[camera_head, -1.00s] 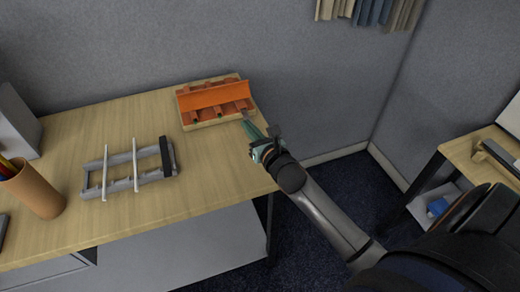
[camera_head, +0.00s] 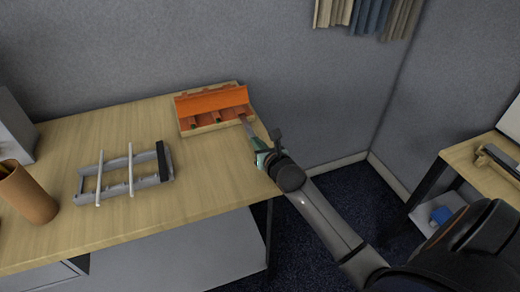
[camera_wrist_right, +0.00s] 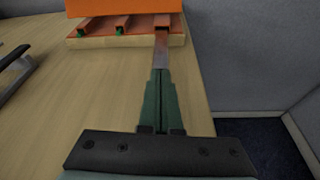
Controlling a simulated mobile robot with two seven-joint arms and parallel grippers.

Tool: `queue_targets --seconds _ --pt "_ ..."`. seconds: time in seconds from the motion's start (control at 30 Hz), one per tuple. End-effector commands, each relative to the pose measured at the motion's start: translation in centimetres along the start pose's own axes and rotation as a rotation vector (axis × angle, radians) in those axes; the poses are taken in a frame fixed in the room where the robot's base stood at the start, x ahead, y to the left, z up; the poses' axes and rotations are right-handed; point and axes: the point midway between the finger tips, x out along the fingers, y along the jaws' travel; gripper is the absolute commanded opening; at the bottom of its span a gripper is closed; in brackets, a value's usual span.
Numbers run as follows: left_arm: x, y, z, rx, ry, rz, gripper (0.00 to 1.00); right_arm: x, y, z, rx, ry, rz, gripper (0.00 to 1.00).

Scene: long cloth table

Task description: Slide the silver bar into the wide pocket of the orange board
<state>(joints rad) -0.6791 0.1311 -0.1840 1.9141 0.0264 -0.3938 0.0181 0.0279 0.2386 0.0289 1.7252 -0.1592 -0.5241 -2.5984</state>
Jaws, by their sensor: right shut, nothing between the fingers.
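The orange board (camera_head: 211,100) lies at the far right of the table, with a tilted orange panel above several channels. Its near edge also shows at the top of the right wrist view (camera_wrist_right: 92,41). A narrow grey metal strip (camera_wrist_right: 161,50), which looks like the silver bar, runs from the board's right-hand channel back toward my right gripper (camera_wrist_right: 159,72). It also shows in the head view (camera_head: 247,127). My right gripper's green fingers are shut and in line with the strip's near end; I cannot tell whether they touch it. My left gripper is out of view.
A grey rack (camera_head: 155,181) with two pale rods stands left of centre, and a brown pen cup (camera_head: 29,194) is farther left. The table's right edge passes under my right arm. The wall stands behind the board. Bare table (camera_head: 205,165) lies between rack and board.

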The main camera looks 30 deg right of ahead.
Motion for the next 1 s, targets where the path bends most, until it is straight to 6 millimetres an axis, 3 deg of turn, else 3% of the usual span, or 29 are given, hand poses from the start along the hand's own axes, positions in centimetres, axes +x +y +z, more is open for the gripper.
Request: queue_targets --seconds 1.0 --pt "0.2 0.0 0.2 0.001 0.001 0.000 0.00 1.3 0.1 0.4 0.000 0.001 0.002 0.00"
